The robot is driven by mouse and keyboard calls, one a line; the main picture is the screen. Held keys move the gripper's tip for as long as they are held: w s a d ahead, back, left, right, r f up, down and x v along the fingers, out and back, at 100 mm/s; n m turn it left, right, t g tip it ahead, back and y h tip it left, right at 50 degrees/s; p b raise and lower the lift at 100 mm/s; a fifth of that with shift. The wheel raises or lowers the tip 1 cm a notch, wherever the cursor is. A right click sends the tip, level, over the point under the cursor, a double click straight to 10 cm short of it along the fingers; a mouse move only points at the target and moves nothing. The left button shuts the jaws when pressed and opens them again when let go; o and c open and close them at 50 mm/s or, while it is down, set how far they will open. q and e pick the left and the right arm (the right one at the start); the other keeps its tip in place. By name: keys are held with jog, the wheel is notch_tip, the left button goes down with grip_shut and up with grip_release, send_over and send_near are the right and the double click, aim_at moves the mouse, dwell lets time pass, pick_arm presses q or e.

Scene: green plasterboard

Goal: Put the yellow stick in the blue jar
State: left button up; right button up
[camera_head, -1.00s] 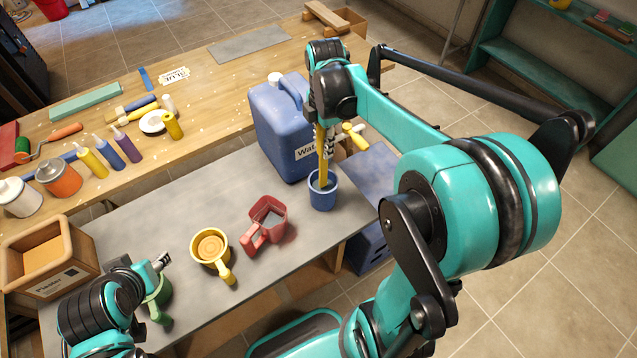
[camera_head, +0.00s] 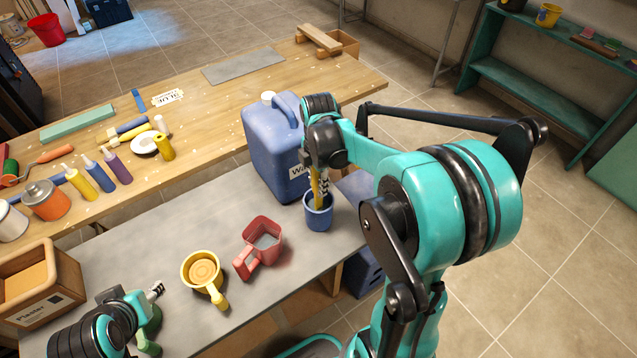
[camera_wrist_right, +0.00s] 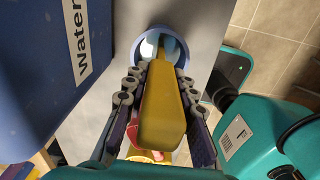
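The blue jar (camera_head: 319,217) stands upright near the right end of the grey tabletop, beside the large blue water container. My right gripper (camera_head: 320,186) is above it, shut on the yellow stick (camera_head: 315,182), which points down with its lower end inside the jar's mouth. In the right wrist view the stick (camera_wrist_right: 162,115) lies between the two fingers of the gripper (camera_wrist_right: 158,86), and its far end is within the jar's rim (camera_wrist_right: 143,45). The jar's bottom is hidden. My left gripper (camera_head: 155,291) is at lower left near a green mug; its fingertips are too small to judge.
The blue water container (camera_head: 272,150) stands close left of the jar. A red square mug (camera_head: 264,235) and a yellow mug (camera_head: 201,270) stand left of it. A wooden box (camera_head: 62,278) is at the far left. Grey tabletop (camera_head: 150,225) behind the mugs is clear.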

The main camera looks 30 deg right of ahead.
jog(key=o, duration=0.4)
jog(key=shift+c, duration=0.2)
notch_tip(320, 180, up, 11)
jog(key=p, duration=0.3)
jog(key=shift+p, duration=0.3)
jog(key=shift+s+a+r, duration=0.1)
jog(key=shift+r, duration=0.55)
jog(key=s+a+f+m+t, duration=0.2)
jog(key=s+a+m+t, duration=0.5)
jog(key=m, duration=1.1)
jog(key=s+a, duration=0.3)
jog(key=s, duration=0.1)
jog(key=shift+a+f, duration=0.2)
jog(key=shift+w, duration=0.1)
